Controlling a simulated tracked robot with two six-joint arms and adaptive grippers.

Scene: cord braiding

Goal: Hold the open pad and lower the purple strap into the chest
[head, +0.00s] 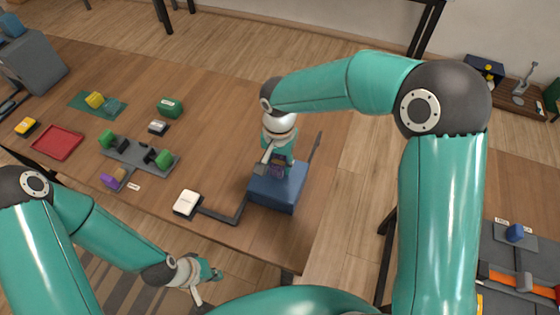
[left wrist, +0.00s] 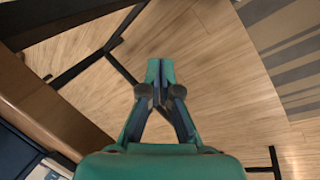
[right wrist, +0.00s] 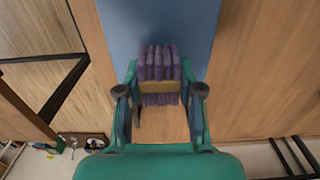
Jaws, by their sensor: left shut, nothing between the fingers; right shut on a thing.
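The blue chest (head: 276,192) stands near the table's front edge, a thin raised panel, seemingly its lid, at its right side. A white pad (head: 187,203) lies left of it, joined by a dark bar. My right gripper (head: 270,168) is at the chest's top, shut on the purple strap (head: 278,172). In the right wrist view the bundled strap (right wrist: 158,64) has a tan band and sits between the fingers, before a blue surface. Its depth in the chest is unclear. My left gripper (head: 207,275) is shut and empty past the front edge, apart from the pad; its closed fingertips show (left wrist: 160,72).
Another purple piece (head: 112,181) lies at the left by a grey holder (head: 140,155) with green blocks. A red tray (head: 57,142), a green box (head: 170,107) and a yellow item on a green mat (head: 97,104) are farther left. Open floor lies below my left gripper.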

